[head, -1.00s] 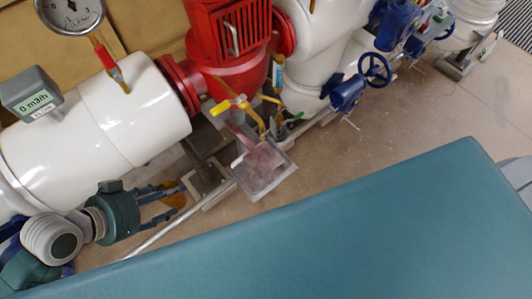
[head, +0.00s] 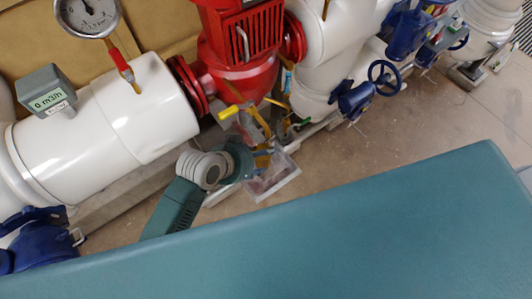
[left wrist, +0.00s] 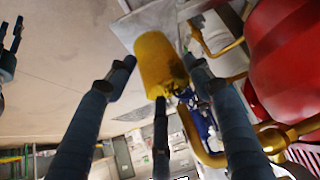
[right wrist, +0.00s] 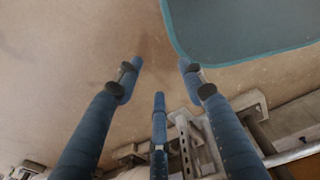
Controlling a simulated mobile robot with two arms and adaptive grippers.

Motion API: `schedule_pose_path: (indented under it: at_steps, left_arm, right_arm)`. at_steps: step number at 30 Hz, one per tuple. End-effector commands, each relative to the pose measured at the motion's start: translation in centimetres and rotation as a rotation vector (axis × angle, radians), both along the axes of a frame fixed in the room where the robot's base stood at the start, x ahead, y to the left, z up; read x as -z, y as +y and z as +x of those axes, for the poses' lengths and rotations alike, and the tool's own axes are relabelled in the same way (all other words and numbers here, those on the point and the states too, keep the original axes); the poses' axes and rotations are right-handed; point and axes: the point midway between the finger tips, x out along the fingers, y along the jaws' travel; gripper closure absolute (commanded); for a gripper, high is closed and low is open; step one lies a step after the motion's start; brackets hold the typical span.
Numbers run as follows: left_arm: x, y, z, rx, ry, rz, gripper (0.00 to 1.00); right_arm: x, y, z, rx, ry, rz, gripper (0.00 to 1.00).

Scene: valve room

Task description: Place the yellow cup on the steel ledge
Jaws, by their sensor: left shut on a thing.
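The yellow cup (left wrist: 158,62) is between the fingers of my left gripper (left wrist: 160,68) in the left wrist view. The gripper is shut on it. In the head view my left gripper (head: 258,157) is below the red pump, overlapping a square grey metal plate (head: 276,187) that looks like the steel ledge. I cannot make out the cup there. The plate (left wrist: 150,22) also shows behind the cup in the left wrist view; the gap between them cannot be told. My right gripper (right wrist: 158,78) is open and empty above the floor.
The red pump (head: 238,60) and white pipes (head: 145,108) stand close behind the left gripper. A small yellow-handled valve (head: 229,112) and brass pipes are beside it. Blue valves (head: 355,98) are to the right. Open floor (head: 430,120) lies right of the plate.

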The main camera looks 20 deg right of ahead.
Motion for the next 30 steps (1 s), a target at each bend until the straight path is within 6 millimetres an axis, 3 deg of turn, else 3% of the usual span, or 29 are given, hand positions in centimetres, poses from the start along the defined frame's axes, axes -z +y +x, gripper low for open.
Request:
schedule_pose_path:
  at_steps: [6, 15, 25, 26, 27, 28, 30]
  left_arm:
    - [0.0, -2.2, 1.3, 0.0, 0.001, 0.001, 0.69]
    - [3.3, -2.2, 1.3, -0.002, 0.002, 0.0, 0.69]
    - [3.7, -2.2, 1.3, -0.002, 0.001, -0.001, 0.69]
    - [3.7, -2.2, 1.3, -0.001, 0.001, 0.0, 0.45]
    - [3.7, -2.2, 1.3, -0.001, 0.001, 0.0, 0.37]
    - [3.7, -2.2, 1.3, -0.001, 0.001, 0.0, 0.31]
    - [3.7, -2.2, 1.3, -0.001, 0.001, 0.001, 0.29]
  right_arm:
    - [-0.5, 0.0, -0.6, 0.0, 0.009, 0.0, 0.6]
    - [-1.0, 1.3, -1.9, -0.001, 0.028, 0.013, 0.6]
    - [-0.9, 1.5, -1.7, -0.004, 0.025, 0.016, 0.6]
    - [-0.9, 1.5, -1.6, -0.004, 0.024, 0.015, 0.6]
    - [-0.9, 1.3, -1.6, -0.004, 0.024, 0.014, 0.6]
    - [-0.9, 1.3, -1.6, -0.004, 0.023, 0.013, 0.6]
    - [-0.9, 1.1, -1.5, -0.004, 0.022, 0.011, 0.6]
